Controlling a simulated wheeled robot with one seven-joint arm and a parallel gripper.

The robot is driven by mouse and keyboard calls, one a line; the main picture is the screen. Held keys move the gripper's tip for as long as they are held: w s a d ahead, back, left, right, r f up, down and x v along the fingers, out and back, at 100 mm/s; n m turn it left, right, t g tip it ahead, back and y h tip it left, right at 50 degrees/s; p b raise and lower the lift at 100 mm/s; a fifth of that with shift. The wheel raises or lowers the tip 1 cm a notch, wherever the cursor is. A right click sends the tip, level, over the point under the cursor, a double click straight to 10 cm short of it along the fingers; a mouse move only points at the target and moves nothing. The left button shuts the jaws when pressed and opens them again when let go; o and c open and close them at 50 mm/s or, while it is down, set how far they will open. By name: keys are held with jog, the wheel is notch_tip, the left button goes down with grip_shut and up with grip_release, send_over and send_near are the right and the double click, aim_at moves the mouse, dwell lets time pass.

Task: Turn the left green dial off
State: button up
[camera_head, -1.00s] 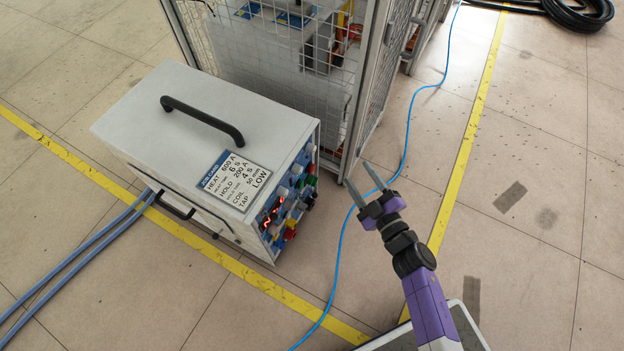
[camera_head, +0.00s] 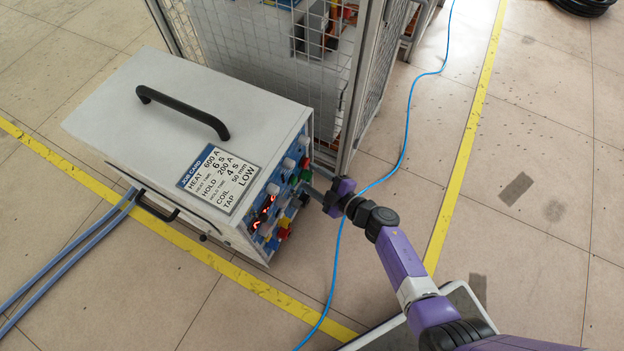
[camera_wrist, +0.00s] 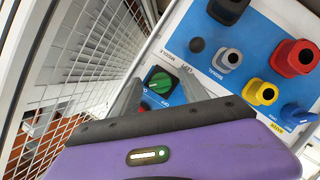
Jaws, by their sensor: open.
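The green dial (camera_wrist: 160,83) sits on a black square plate on the heater's blue and white front panel in the wrist view. It has a pale line across it, and small panel lettering is beside it. My gripper (camera_wrist: 162,77) is open, with one finger on each side of the dial in the picture. I cannot tell whether the fingers touch it. In the head view my gripper (camera_head: 312,190) is at the panel's right side, and the fingertips are hard to make out against the controls. The heater (camera_head: 140,95) is a white box with a black handle.
A wire mesh cage (camera_head: 325,85) stands close behind the panel, and its mesh (camera_wrist: 75,65) fills the wrist view's left side. Grey, yellow, red and blue knobs (camera_wrist: 228,60) crowd the panel. A blue cable (camera_head: 408,125) runs over the floor.

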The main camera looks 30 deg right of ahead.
jog(key=shift+w+a, duration=0.15)
jog(key=shift+w, duration=0.1)
grip_shut()
jog(key=shift+f, duration=0.1)
